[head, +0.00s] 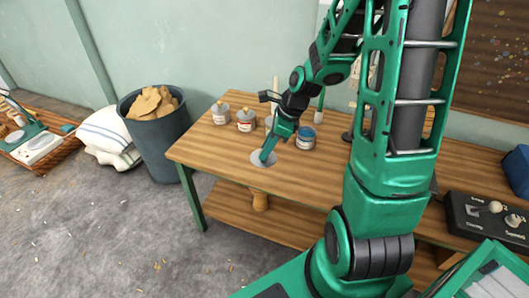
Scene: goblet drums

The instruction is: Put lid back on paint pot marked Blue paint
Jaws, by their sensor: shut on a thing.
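My gripper (267,156) reaches down over the wooden table's front part and is shut on a light grey round lid (256,158). The lid looks flat and close to the tabletop; whether it touches the wood is unclear. A pot with a blue top and a red-and-white label (305,138) stands right of and behind my gripper, apart from it. It seems to be open with blue inside; its label is too small to read. Two grey pots with labels, one at the far left (220,113) and one beside it (246,120), stand behind to the left.
Another light pot (269,122) stands partly hidden behind my arm. The wooden table (205,150) has clear room at its front left. A dark bin (156,128) stands left of it. A black control box (485,218) sits at the right.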

